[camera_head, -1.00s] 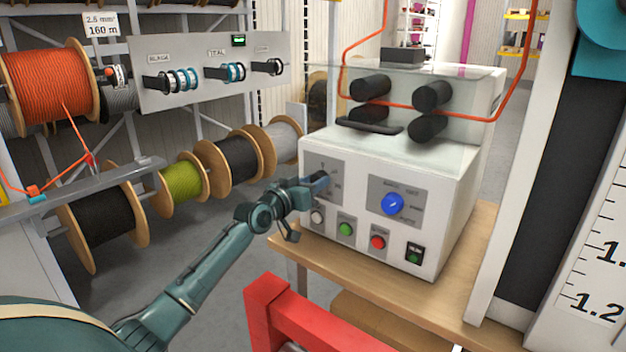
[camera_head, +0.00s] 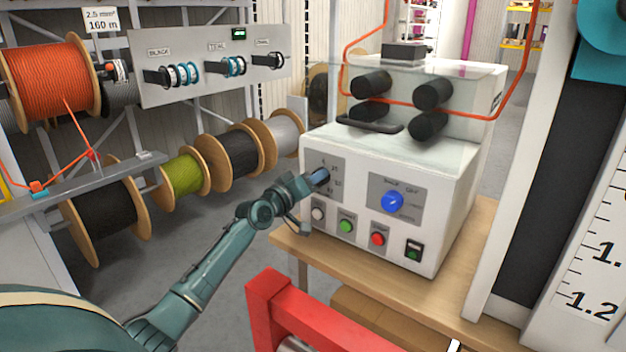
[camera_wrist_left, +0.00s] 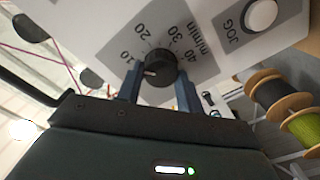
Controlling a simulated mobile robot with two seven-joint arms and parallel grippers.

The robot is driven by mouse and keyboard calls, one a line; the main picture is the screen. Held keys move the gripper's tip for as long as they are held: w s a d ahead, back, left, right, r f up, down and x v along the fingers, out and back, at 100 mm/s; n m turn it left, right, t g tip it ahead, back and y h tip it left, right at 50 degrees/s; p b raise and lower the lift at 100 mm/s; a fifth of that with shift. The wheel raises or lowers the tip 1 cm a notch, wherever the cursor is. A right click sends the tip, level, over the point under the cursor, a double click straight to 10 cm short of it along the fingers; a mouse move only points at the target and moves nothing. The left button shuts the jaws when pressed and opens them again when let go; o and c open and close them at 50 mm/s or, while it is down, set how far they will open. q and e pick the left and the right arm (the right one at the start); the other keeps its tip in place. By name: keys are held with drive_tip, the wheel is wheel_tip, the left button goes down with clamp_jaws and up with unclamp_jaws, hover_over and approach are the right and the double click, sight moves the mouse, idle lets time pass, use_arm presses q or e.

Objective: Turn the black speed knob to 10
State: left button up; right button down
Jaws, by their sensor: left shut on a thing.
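The black speed knob (camera_wrist_left: 160,67) sits on a grey dial plate on the front of the white machine (camera_head: 455,190). In the left wrist view its white pointer mark faces left, close to the 10 label; whether it lines up exactly I cannot tell. My left gripper (camera_head: 318,180) is at the dial plate, and its two blue-grey fingers (camera_wrist_left: 158,84) stand on either side of the knob, shut on it. In the head view my gripper hides the knob. My right gripper is not in view.
A blue selector knob (camera_head: 392,202) is to the right on the same panel. Below are a white button (camera_head: 318,213), a green button (camera_head: 346,226), a red button (camera_head: 377,239) and a rocker switch (camera_head: 414,251). A red frame (camera_head: 310,310) stands in front of the bench.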

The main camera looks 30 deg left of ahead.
use_arm(q)
drive_tip(key=o, duration=1)
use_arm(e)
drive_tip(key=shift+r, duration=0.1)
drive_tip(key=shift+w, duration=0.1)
use_arm(q)
drive_tip(key=s, duration=0.8)
drive_tip(key=s+a, duration=0.1)
drive_tip(key=s, duration=0.4)
drive_tip(key=shift+s, duration=0.1)
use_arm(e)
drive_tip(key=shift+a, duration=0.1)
